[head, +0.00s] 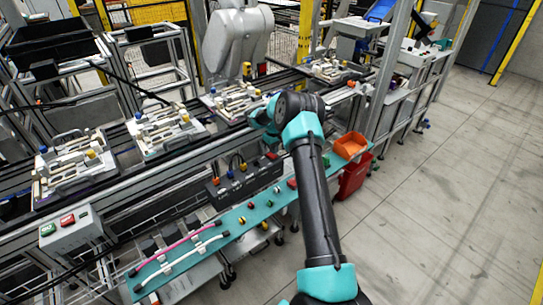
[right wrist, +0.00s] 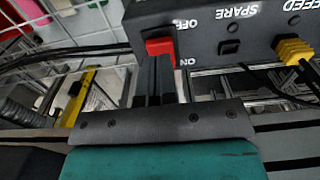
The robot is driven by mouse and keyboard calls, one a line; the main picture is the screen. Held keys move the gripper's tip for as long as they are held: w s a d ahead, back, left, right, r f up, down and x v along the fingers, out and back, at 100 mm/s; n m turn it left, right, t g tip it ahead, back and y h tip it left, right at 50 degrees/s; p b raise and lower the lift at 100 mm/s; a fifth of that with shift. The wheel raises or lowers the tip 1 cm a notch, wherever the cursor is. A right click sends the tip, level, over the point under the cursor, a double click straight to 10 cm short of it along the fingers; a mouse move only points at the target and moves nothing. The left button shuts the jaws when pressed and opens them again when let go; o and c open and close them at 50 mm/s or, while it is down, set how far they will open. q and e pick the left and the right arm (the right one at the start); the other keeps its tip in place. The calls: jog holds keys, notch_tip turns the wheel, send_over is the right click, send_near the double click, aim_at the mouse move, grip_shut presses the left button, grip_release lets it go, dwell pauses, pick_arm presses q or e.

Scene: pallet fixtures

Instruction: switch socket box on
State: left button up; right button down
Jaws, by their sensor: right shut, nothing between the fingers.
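The black socket box (head: 243,179) lies along the front of the conveyor in the head view. In the right wrist view the socket box (right wrist: 215,22) fills the upper right, with its labels upside down. Its red switch (right wrist: 160,46) sits between the OFF and ON marks, at the box's end. My right gripper (right wrist: 157,60) is shut and empty, its fingertips at the ON-side edge of the red switch. I cannot tell whether they touch it or which way the switch is tipped. In the head view my right gripper (head: 269,140) is above the box's right end. My left gripper is out of view.
A yellow plug (right wrist: 295,50) and its cable are in the FEED socket. Pallet fixtures (head: 165,130) stand on the conveyor behind. A teal shelf (head: 215,245) with cables and small parts runs in front, with an orange bin (head: 350,146) at its right end. Open floor lies right.

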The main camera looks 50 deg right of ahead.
aim_at(274, 156)
jog(key=shift+f, duration=1.4)
dwell(1.0)
jog(key=shift+r, duration=0.15)
jog(key=shift+r, duration=3.4)
